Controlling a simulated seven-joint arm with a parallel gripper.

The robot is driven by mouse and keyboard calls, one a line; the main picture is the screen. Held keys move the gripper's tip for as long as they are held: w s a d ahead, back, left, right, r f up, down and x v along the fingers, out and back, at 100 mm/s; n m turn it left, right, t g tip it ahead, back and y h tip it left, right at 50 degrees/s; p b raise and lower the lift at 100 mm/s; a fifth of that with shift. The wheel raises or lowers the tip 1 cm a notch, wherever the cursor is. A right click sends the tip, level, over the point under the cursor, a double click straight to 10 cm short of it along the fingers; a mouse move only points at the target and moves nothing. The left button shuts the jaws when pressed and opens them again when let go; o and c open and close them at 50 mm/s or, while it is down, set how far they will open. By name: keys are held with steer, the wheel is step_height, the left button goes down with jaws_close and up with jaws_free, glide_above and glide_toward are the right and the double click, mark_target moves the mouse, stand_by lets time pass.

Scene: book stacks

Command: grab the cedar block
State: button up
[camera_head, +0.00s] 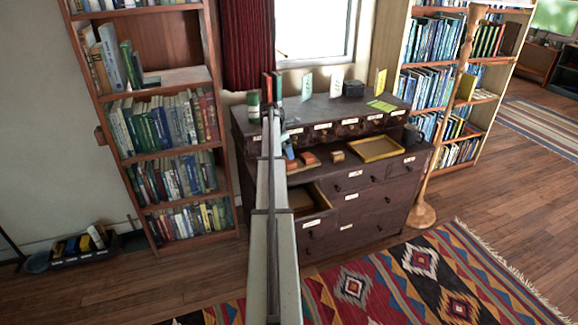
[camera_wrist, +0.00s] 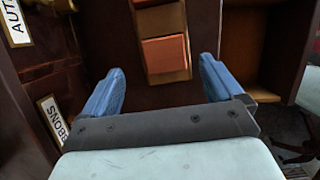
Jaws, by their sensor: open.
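Two reddish-orange blocks lie on a narrow tan wooden tray; one block (camera_wrist: 165,54) shows whole in the wrist view, and another (camera_wrist: 150,2) is cut off at the top edge. In the head view, a reddish block (camera_head: 309,158) lies on the tray just right of my gripper (camera_head: 288,150). A separate small brown block (camera_head: 337,156) sits further right on the dark cabinet top. I cannot tell which is the cedar block. In the wrist view my gripper (camera_wrist: 160,88) is open and empty, its blue fingers spread either side of the tray's near end.
A yellow-rimmed tray (camera_head: 377,149) lies on the cabinet right of the blocks. The raised back tier (camera_head: 330,108) holds cards and a dark box (camera_head: 353,88). An open drawer (camera_head: 308,206) juts out below. Bookshelves flank the cabinet.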

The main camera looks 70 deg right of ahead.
mark_target(288, 161)
steer(key=shift+a+x, duration=0.15)
steer(key=shift+x, duration=1.2)
steer(key=shift+a+x, duration=0.15)
steer(key=shift+x, duration=1.2)
steer(key=shift+s, duration=0.1)
steer(key=shift+c, duration=0.3)
steer(key=c, duration=1.1)
